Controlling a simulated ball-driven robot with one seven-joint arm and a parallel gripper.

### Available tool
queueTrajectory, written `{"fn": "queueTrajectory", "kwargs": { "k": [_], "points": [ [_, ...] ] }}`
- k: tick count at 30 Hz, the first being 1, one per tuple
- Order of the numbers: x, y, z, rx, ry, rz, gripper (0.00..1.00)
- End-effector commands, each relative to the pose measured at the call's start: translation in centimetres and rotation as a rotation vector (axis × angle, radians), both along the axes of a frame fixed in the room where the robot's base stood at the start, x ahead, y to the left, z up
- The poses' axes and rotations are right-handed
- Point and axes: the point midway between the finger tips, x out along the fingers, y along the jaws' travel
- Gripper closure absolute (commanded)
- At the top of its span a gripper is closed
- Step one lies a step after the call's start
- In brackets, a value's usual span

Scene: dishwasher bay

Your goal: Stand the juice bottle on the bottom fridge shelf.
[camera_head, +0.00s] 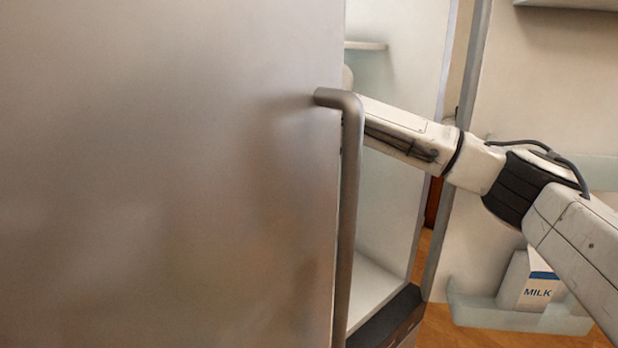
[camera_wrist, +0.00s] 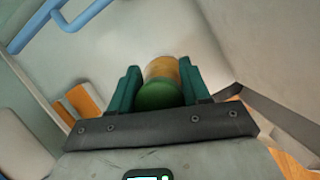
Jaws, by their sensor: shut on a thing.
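The juice bottle (camera_wrist: 163,70) shows in the wrist view as an orange body with a green cap. My gripper (camera_wrist: 160,85) is shut on it, with one dark green finger on each side and the cap end toward the wrist camera. Pale surfaces surround the bottle, and I cannot tell whether its far end touches one. In the head view my arm reaches behind a steel door into the fridge (camera_head: 390,215). The gripper and bottle are hidden there by the door. The fridge's pale bottom surface (camera_head: 372,290) shows low beside the door edge.
The large steel door (camera_head: 170,180) with a vertical handle (camera_head: 349,210) fills the left of the head view. The open fridge door at right has a low bin (camera_head: 480,312) holding a milk carton (camera_head: 527,282). A blue rail (camera_wrist: 38,25) shows in the wrist view.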

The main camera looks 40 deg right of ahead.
Motion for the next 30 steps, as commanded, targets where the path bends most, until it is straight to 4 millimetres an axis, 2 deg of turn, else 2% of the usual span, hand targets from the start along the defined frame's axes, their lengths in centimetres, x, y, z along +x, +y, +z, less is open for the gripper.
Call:
{"fn": "queueTrajectory", "kwargs": {
  "k": [4, 16, 24, 30],
  "points": [
    [1.5, -0.6, 0.3, -0.002, -0.003, 0.000, 1.00],
    [2.8, -1.1, 0.3, -0.002, -0.004, -0.001, 1.00],
    [2.7, -1.1, -2.9, -0.002, -0.003, 0.000, 1.00],
    [2.7, -1.0, -3.2, -0.001, -0.006, 0.000, 1.00]
  ]
}}
